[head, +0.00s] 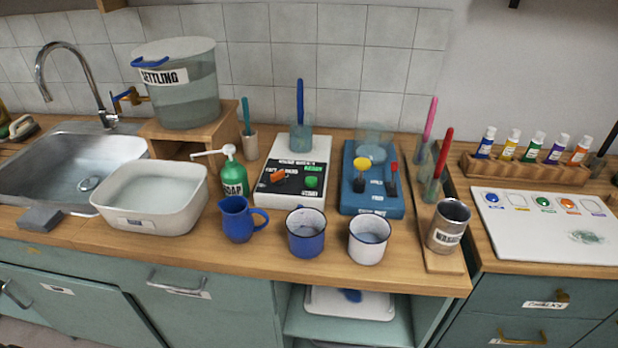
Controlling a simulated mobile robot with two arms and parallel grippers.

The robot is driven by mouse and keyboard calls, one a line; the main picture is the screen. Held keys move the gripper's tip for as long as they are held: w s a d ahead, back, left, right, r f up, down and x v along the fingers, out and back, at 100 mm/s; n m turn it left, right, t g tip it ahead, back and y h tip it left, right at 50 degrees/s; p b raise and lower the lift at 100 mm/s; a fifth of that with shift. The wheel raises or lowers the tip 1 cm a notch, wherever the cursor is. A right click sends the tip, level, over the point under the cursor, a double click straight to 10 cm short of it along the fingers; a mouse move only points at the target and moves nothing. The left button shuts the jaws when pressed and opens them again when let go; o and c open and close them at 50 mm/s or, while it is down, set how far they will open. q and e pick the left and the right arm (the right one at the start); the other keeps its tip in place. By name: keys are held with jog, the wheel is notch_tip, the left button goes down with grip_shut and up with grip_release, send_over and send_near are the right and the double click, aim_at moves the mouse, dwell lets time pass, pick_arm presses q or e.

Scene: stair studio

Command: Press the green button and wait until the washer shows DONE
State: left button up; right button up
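The washer (262,198) is a white unit with a black front panel on the wooden counter, near the middle of the head view. The green button (311,183) sits at the right of its panel, with nothing over it. An orange control (278,175) is to its left. Small green display text (313,168) above the button seems to read READY. A clear cup (301,145) at the back of the washer holds an upright blue-handled brush (300,100). Neither of my grippers is in view.
A green soap pump bottle (233,172) stands left of the washer. A blue jug (238,222), a blue mug (306,240) and a white mug (369,246) stand in front. A blue unit (372,211) stands to the right. A white basin (150,213) is further left.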

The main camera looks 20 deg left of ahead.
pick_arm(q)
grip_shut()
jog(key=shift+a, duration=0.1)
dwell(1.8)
